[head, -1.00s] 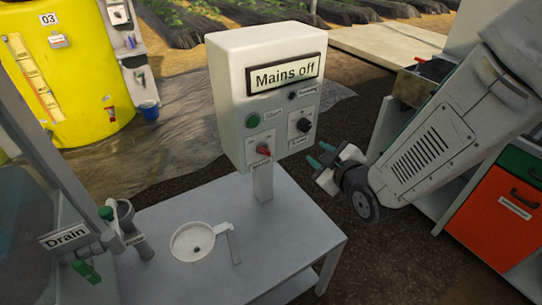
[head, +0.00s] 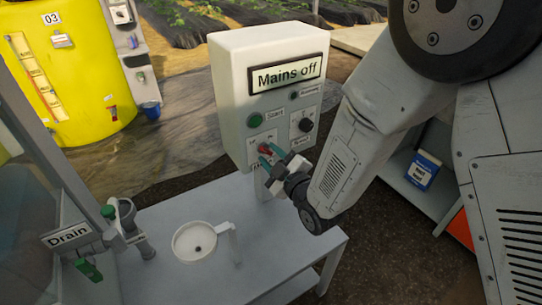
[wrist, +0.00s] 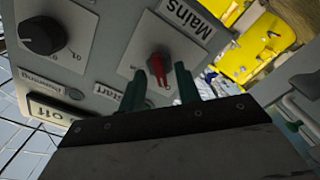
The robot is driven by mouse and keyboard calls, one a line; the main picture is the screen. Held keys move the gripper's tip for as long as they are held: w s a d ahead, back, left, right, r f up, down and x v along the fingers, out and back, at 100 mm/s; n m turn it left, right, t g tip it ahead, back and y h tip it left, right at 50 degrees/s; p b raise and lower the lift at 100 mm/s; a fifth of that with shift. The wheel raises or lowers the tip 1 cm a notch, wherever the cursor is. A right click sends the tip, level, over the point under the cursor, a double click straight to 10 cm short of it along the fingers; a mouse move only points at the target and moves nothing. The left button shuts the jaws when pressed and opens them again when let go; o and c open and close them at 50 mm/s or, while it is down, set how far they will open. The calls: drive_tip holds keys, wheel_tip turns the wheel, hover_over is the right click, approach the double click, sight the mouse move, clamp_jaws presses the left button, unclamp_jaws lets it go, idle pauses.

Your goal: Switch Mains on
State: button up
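The control box (head: 232,95) stands on a post over the grey table, and its display (head: 287,74) reads "Mains off". The red Mains switch (head: 265,148) is low on the box's front, partly hidden by my gripper. In the wrist view the red switch (wrist: 157,68) sits on a pale plate beside the label "Mains" (wrist: 184,18). My gripper (head: 270,153) is at the switch with its two green fingers apart. In the wrist view my gripper (wrist: 159,85) shows the switch between the fingertips, with a gap to each finger.
A green Start button (head: 254,120) and a black Speed knob (head: 306,125) are on the same box front. A Drain valve (head: 90,270) is at the left. A yellow tank (head: 75,80) stands behind.

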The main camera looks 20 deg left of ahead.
drive_tip(key=shift+w+a, duration=0.1)
clamp_jaws()
